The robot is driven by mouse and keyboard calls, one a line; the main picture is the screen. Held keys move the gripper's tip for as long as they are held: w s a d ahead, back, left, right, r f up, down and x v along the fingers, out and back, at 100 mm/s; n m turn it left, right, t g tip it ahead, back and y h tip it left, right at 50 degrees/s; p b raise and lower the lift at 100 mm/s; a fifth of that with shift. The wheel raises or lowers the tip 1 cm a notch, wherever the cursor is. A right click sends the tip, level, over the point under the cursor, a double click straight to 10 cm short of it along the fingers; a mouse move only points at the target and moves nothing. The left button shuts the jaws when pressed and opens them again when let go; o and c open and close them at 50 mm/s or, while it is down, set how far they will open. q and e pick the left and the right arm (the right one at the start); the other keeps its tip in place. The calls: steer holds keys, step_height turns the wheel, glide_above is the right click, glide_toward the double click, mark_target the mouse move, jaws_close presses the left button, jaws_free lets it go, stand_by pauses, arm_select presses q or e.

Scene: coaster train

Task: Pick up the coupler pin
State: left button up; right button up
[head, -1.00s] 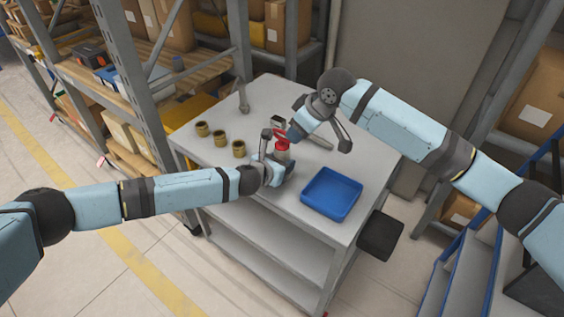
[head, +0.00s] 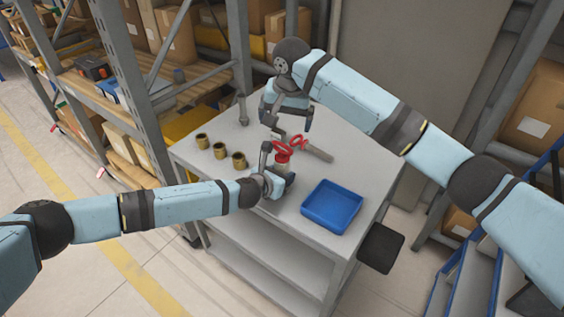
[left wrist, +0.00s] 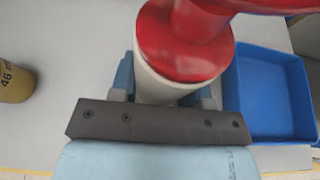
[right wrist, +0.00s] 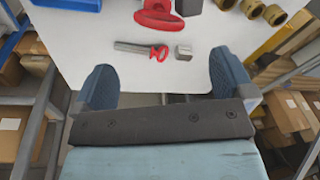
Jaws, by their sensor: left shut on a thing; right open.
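The coupler pin appears to be the grey rod with a red loop handle (head: 318,153); it lies flat on the table and also shows in the right wrist view (right wrist: 133,47). My left gripper (head: 277,178) is shut around a cream cylinder with a red top (head: 283,159), upright at the table. That red top fills much of the left wrist view (left wrist: 185,45). My right gripper (head: 288,120) is open and empty above the back of the table, behind the pin. In the right wrist view the pin lies beyond its open fingers (right wrist: 165,82), apart from them.
A small grey block (right wrist: 183,52) lies beside the pin's red handle. Several brass cylinders (head: 220,150) stand on the table's left side. A blue tray (head: 332,205) sits at the front right. A grey post-like object (head: 242,110) stands at the back left corner.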

mark_target(282, 145)
steer(key=f+m, duration=0.1)
steer(key=f, duration=0.2)
steer(key=f+m+h, duration=0.1)
steer(key=f+m, duration=0.1)
steer(key=f, duration=0.1)
steer(key=w+a+f+m, duration=0.1)
steer(key=f+m, duration=0.1)
steer(key=f, duration=0.1)
steer(key=shift+f+g+h, duration=0.15)
steer(key=shift+g+h, duration=0.15)
steer(key=c, duration=1.4)
step_height(282, 145, up, 10)
steer(key=shift+r, duration=0.1)
arm_select(q)
steer(key=o, duration=1)
steer(key=shift+o, duration=0.2)
steer(key=shift+a, duration=0.1)
